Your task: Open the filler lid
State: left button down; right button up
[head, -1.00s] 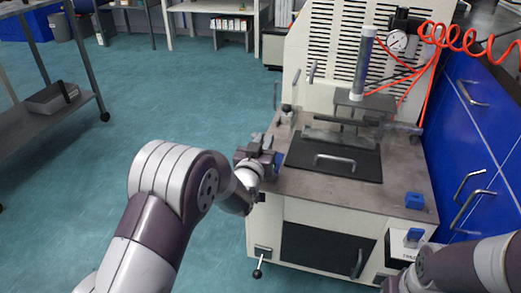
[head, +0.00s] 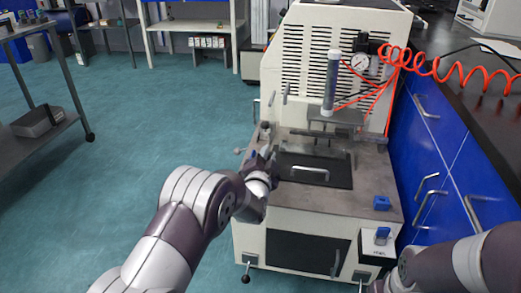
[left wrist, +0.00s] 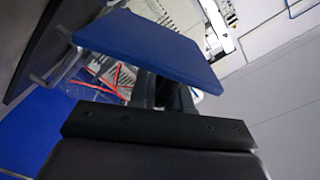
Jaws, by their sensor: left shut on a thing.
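My left gripper (head: 264,160) is at the left edge of the machine's grey top. In the left wrist view its dark fingers (left wrist: 163,92) are shut on a flat blue piece (left wrist: 150,44), which hides their tips. Only a small bit of blue shows by the gripper in the head view. I cannot tell whether this piece is the filler lid or whether it is attached to the machine. A black plate (head: 330,180) with a silver handle (head: 311,171) lies flat on the machine top. My right arm enters at the lower right; its gripper is out of view.
The machine (head: 295,205) has an upright cylinder (head: 331,82), a gauge (head: 360,63) and a coiled red hose (head: 440,62). A small blue block (head: 381,202) sits at its right front. Blue cabinets (head: 455,150) stand right.

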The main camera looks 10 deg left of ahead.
pick_arm(q)
jog(key=shift+s+d+f+m+p, duration=0.1)
jog(key=shift+d+f+m+p, duration=0.3)
jog(key=shift+m, duration=0.45)
jog(key=shift+d+f+m+p, duration=0.25)
jog(key=shift+d+m+p, duration=0.3)
jog(key=shift+m, duration=0.35)
jog(key=shift+s+d+f+m+p, duration=0.1)
jog(key=shift+d+f+m+p, duration=0.25)
jog(key=shift+d+m, duration=0.35)
jog(key=shift+a+m, duration=0.15)
jog(key=shift+m, duration=0.1)
jog(key=c, duration=1.2)
grip_release()
jog(key=shift+w, duration=0.1)
jog(key=shift+o, duration=0.2)
jog(key=shift+r, duration=0.15)
